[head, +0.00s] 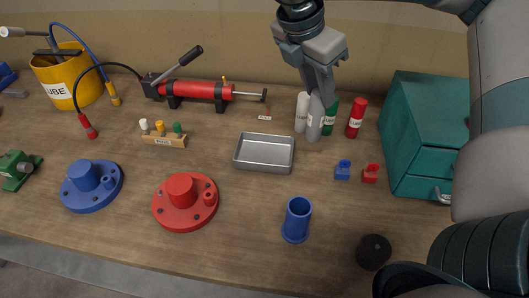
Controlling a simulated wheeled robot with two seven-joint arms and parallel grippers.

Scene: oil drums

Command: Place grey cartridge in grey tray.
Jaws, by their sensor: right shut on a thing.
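The grey cartridge (314,122) stands upright at the back right of the bench, beside a white cartridge (302,112). My right gripper (318,93) comes down from above and is shut on its upper end; the fingers hide its top. I cannot tell whether its base touches the bench. The grey tray (264,167) is a shallow, empty metal tray left of and nearer than the cartridge. My left gripper is not in view.
Green (331,116) and red (355,118) cartridges stand right of the grey one. A teal box (425,135) stands further right. Small blue (343,170) and red (370,173) parts, a blue cup (297,220) and a red flange (185,204) lie nearer. Bench between cartridge and tray is clear.

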